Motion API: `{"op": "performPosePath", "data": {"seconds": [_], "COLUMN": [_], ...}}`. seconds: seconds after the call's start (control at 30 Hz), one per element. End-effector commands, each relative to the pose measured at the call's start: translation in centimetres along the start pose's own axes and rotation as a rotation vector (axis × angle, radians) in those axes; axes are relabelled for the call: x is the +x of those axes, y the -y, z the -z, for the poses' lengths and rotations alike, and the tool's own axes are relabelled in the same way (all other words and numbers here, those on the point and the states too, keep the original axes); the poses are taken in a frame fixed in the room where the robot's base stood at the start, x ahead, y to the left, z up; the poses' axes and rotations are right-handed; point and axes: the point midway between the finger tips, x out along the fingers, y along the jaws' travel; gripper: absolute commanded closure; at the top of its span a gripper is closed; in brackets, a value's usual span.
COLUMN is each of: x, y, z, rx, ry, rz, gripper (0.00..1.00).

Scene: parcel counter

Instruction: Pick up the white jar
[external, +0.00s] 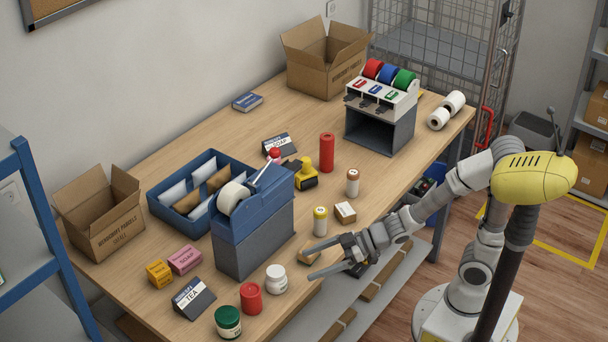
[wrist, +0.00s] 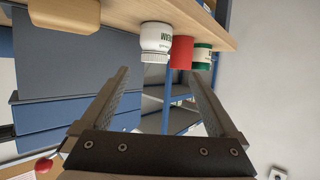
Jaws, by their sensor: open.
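The white jar (external: 276,280) stands upright near the table's front edge, beside the red jar (external: 251,297). The jar is not touched.
A blue-grey tape dispenser (external: 252,240) stands close behind the white jar. A tan block (external: 307,257) lies by my fingers. The green-lidded jar (external: 228,321) stands beyond the red one.

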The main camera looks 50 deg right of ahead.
Motion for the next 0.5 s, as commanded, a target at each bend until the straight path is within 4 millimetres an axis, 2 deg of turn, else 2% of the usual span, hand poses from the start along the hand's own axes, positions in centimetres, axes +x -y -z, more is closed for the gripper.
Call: {"op": "performPosePath", "data": {"seconds": [0.2, 0.5], "x": [1.0, 4.7], "y": [-0.1, -0.2], "z": [0.1, -0.4], "rx": [0.003, 0.000], "ry": [0.006, 0.002], "rz": [-0.008, -0.008], "gripper": [0.05, 0.05]}}
